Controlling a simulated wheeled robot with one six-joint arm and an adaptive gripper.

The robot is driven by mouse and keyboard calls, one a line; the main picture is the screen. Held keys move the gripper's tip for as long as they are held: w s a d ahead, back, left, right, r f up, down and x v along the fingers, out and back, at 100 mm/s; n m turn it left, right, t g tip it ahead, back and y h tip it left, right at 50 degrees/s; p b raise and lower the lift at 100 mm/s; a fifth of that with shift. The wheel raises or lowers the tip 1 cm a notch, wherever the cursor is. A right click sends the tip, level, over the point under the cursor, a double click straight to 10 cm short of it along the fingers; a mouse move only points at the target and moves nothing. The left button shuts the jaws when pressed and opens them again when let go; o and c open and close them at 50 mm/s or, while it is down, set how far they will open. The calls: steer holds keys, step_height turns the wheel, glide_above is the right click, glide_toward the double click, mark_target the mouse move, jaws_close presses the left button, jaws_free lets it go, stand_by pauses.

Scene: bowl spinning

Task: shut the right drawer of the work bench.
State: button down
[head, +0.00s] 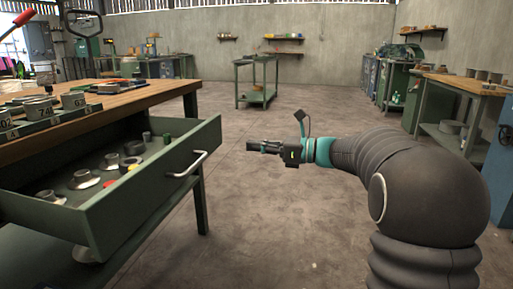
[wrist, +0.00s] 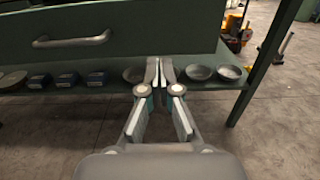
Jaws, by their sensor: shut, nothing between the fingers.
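The green drawer (head: 150,190) of the work bench is pulled well out at the left of the head view, with metal parts inside. Its metal bar handle (head: 187,164) is on the front face. In the wrist view the drawer front (wrist: 150,38) spans the upper left, with the handle (wrist: 72,40) left of my fingers. My gripper (head: 250,146) is shut and empty, to the right of the drawer front in the head view, with a visible gap. In the wrist view my fingertips (wrist: 157,64) overlap the drawer's lower edge; I cannot tell their exact distance.
The bench's wooden top (head: 130,97) carries cups and tools above the drawer. A lower shelf (wrist: 105,88) holds bowls and dark boxes. A bench leg (wrist: 262,75) stands right of my fingers. The concrete floor (head: 290,115) ahead is clear up to a green trolley (head: 257,82).

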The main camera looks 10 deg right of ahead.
mark_target(208, 141)
steer(key=x, duration=1)
steer(key=shift+w+a+b, duration=0.1)
steer(key=shift+a+b, duration=0.25)
steer(key=shift+b, duration=0.05)
